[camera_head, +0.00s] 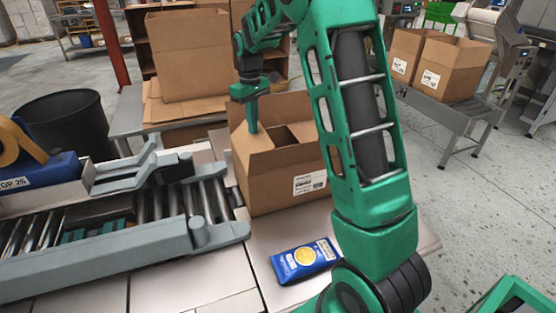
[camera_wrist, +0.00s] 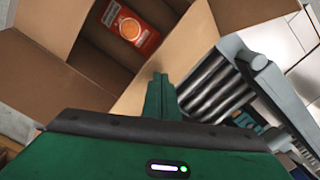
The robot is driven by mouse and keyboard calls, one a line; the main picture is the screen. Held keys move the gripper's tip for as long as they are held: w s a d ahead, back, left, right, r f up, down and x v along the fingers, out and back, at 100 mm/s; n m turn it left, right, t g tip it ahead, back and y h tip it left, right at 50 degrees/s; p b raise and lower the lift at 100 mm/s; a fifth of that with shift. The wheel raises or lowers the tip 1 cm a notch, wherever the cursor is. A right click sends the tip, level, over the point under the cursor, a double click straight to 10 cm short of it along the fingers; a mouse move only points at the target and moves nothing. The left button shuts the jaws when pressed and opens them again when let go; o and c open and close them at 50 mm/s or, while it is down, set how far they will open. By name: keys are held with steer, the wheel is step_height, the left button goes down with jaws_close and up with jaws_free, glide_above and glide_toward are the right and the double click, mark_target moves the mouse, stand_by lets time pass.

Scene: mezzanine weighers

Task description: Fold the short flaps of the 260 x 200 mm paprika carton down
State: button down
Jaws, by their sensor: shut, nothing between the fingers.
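The carton (camera_head: 282,177) stands open on the table, with a white label on its front side. In the wrist view the carton's flaps (camera_wrist: 246,14) spread outward, and an orange-red packet (camera_wrist: 131,27) lies inside. My gripper (camera_head: 252,126) is shut and empty, pointing down at the carton's left side. In the wrist view the shut fingertips (camera_wrist: 160,82) are at the flap on the roller side; I cannot tell whether they touch it. My arm hides part of the carton's right side in the head view.
A roller conveyor with a tape unit (camera_head: 150,215) adjoins the carton on the left. A blue packet (camera_head: 304,260) lies on the table in front. A black bin (camera_head: 62,122) stands at the left, and more cartons (camera_head: 190,55) stand behind.

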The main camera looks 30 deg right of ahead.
mark_target(262, 130)
steer(key=shift+s+d+f, duration=0.2)
steer(key=shift+d+f, duration=0.5)
steer(key=shift+d, duration=0.05)
steer(key=shift+s+d+f, duration=0.15)
steer(key=shift+d+f, duration=0.55)
steer(key=shift+d, duration=0.05)
steer(key=shift+s+d+f, duration=0.1)
steer(key=shift+d+f, duration=0.25)
steer(key=shift+f, duration=0.4)
steer(key=shift+s+d+f, duration=0.1)
steer(key=shift+d+f, duration=0.25)
steer(key=shift+f, duration=0.4)
steer(key=shift+w+f, duration=0.1)
steer(key=shift+f, duration=0.35)
step_height(262, 130, up, 9)
